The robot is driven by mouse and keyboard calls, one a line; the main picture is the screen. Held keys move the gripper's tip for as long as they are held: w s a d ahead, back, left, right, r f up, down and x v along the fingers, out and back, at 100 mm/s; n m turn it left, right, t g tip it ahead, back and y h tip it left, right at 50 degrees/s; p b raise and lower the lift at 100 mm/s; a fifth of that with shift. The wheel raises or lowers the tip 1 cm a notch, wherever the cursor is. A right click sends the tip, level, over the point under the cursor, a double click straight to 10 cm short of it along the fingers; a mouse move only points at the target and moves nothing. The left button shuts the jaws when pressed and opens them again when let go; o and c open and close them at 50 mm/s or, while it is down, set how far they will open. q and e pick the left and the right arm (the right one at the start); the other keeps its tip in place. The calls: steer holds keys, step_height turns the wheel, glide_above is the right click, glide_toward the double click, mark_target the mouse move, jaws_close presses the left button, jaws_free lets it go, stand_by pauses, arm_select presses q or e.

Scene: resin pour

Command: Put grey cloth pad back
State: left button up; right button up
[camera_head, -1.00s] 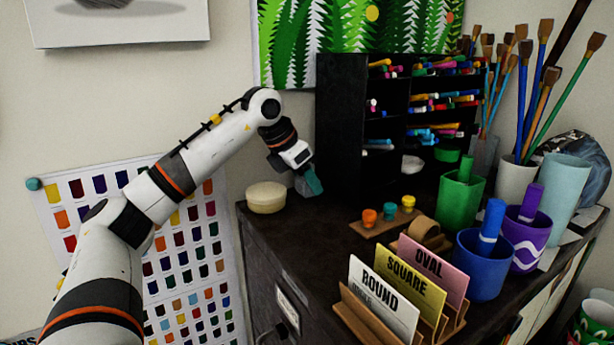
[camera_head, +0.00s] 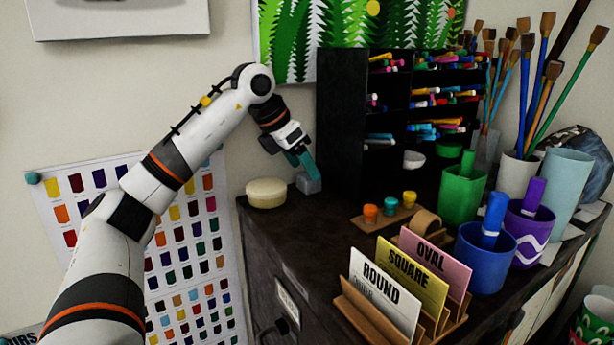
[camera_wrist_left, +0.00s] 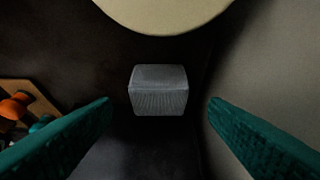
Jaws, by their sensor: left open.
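The grey cloth pad (camera_head: 309,184) is a small block standing on the dark cabinet top, just right of the round cream container. In the left wrist view the pad (camera_wrist_left: 158,90) lies between and beyond the two teal fingers, touching neither. My left gripper (camera_head: 306,166) is open and empty, above the pad with its teal fingers pointing down; the fingers also show in the left wrist view (camera_wrist_left: 160,122). My right gripper is in neither view.
The cream container (camera_head: 266,193) sits close left of the pad, and the black marker rack (camera_head: 340,120) stands close right. The wall is behind. A wooden holder with colored pots (camera_head: 388,212) and a label-card stand (camera_head: 400,300) are nearer the front.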

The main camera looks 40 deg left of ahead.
arm_select(q)
steer(key=v, duration=0.4)
steer(key=shift+f, duration=0.1)
stand_by(0.5)
